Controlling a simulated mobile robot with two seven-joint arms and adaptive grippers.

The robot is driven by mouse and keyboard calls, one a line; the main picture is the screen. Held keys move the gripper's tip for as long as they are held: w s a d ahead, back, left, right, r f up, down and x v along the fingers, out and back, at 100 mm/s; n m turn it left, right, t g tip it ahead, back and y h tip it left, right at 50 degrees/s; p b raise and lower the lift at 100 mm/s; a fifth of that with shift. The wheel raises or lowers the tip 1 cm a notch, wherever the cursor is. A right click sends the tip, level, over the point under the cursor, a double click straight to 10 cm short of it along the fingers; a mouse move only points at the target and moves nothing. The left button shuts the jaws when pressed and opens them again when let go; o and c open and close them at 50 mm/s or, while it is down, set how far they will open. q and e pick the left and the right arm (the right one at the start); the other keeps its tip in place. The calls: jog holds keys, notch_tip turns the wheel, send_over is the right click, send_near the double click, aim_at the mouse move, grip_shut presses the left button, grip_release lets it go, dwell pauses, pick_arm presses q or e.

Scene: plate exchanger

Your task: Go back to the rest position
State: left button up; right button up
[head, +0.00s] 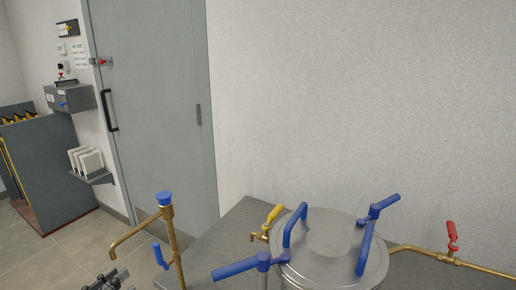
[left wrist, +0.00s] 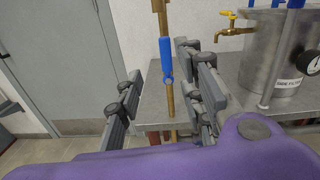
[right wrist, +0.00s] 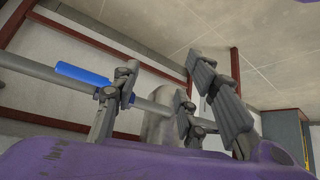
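My left gripper (head: 108,281) shows only partly at the bottom left of the head view. In the left wrist view its fingers (left wrist: 158,68) are spread and empty. A brass pipe with a blue handle (left wrist: 167,60) stands beyond them, seen through the gap; I cannot tell how far off. My right gripper is not in the head view. In the right wrist view its fingers (right wrist: 162,78) are spread with nothing held. A blue sleeve on a grey bar (right wrist: 85,75) shows behind its left finger.
A metal vessel (head: 330,238) with blue clamp handles stands on a grey table (head: 228,240). A yellow-handled tap (head: 272,217) and red-handled valve (head: 451,233) flank it. The brass pipe (head: 172,235) rises at the table's left. A grey door (head: 150,80) and wall shelf (head: 98,178) are behind.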

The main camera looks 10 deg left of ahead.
pick_arm(q)
jog(key=s+a+f+n+g+y+p, duration=0.1)
jog(key=s+f+n+y, duration=0.15)
jog(key=f+n, duration=0.45)
jog(key=s+f+n+g+y+p, duration=0.1)
jog(key=s+f+n+y, duration=0.15)
jog(key=n, duration=0.85)
jog(key=s+a+f+n+g+y+p, duration=0.15)
jog(key=f+n+y, duration=0.25)
jog(key=n, duration=0.5)
jog(key=s+d+f+n+g+h+p, duration=0.1)
jog(key=s+d+f+n+g+p, duration=0.1)
jog(key=s+d+f+n, duration=0.3)
jog(key=s+d+f+n+g+h+p, duration=0.1)
jog(key=s+d+f+n+g+p, duration=0.2)
jog(key=s+d, duration=1)
notch_tip(320, 180, down, 2)
jog(key=d+n, duration=0.1)
jog(key=n, duration=0.2)
jog(key=shift+s+d+f+n+h, duration=0.15)
jog(key=shift+s+n+h, duration=0.15)
jog(key=shift+s+h, duration=0.1)
pick_arm(e)
jog(key=w+a+r, duration=0.1)
jog(key=w+r, duration=0.2)
jog(key=r, duration=0.6)
jog(key=shift+t, duration=0.4)
jog(key=shift+f, duration=0.1)
